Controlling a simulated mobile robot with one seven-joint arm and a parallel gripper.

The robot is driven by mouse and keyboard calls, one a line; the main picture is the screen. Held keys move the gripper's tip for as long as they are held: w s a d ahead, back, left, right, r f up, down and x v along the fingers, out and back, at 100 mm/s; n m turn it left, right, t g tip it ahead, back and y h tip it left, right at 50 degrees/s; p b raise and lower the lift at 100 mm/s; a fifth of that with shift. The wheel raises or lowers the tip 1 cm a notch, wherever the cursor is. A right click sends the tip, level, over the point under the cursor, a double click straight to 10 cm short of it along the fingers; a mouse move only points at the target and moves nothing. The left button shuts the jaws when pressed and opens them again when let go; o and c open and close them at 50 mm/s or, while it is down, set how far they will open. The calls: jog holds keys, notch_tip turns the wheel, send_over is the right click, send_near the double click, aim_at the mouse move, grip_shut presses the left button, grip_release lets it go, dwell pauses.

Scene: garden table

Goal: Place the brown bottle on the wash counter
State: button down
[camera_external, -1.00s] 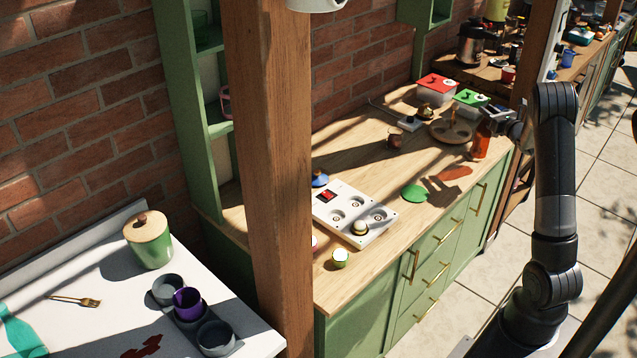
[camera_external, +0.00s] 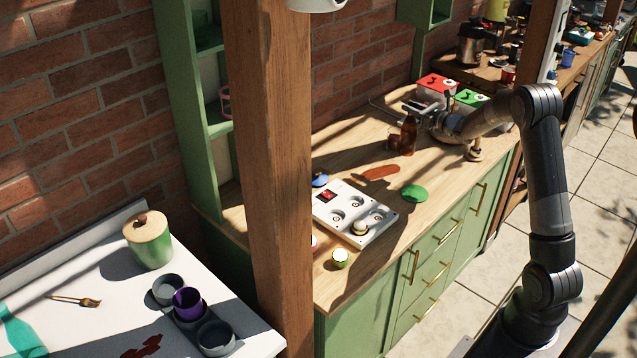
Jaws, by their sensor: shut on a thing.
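The brown bottle (camera_external: 408,136) is upright at the end of my outstretched arm, over the back part of the wooden counter (camera_external: 350,275). My gripper (camera_external: 411,112) is shut on its upper part. A reddish tinted shadow lies on the wood in front of the bottle, set apart from its base, so the bottle appears lifted. I cannot tell exactly how high it is. A white counter (camera_external: 75,270) stands at the lower left; the view does not show which counter is the wash counter.
A small brown cup (camera_external: 393,141) stands close beside the bottle in the picture. A white panel with round wells (camera_external: 352,212) and a green disc (camera_external: 414,193) lie nearer. Red-lidded (camera_external: 436,85) and green-lidded (camera_external: 470,98) boxes stand behind. A wooden post (camera_external: 270,180) separates the counters.

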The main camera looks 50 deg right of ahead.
aim_at(409, 129)
jog(key=shift+w+a+f, duration=0.35)
jog(key=shift+w+f, duration=0.05)
jog(key=shift+w, duration=0.1)
jog(key=shift+w+a+f, duration=0.3)
jog(key=shift+w+f, duration=0.05)
jog(key=shift+w, duration=0.15)
jog(key=shift+f, duration=2.05)
jog(key=c, duration=1.2)
grip_release()
jog(key=shift+o, duration=0.2)
